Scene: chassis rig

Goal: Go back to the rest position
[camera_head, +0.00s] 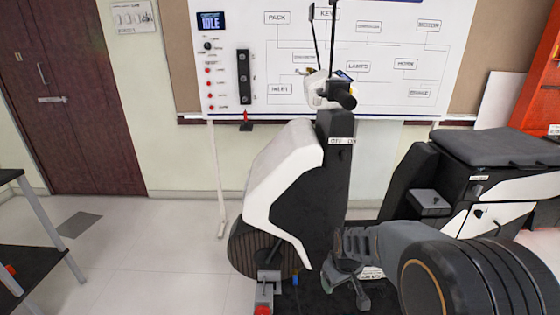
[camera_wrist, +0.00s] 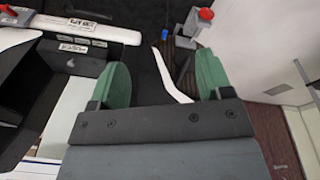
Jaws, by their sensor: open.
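My gripper (camera_wrist: 163,76) shows in the wrist view with its two green fingers wide apart. I see nothing held between them. Beyond the fingers are a dark floorboard and part of a white curved panel edge. In the head view my grey arm reaches in from the lower right, low over the rig between its front column and its seat.
The rig's white front shield (camera_head: 284,180) and black seat (camera_head: 497,147) flank my arm. A red-knobbed lever (camera_wrist: 205,15) is close to one finger. A whiteboard panel (camera_head: 290,95) stands behind. A dark shelf (camera_head: 35,275) is at left; floor between is open.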

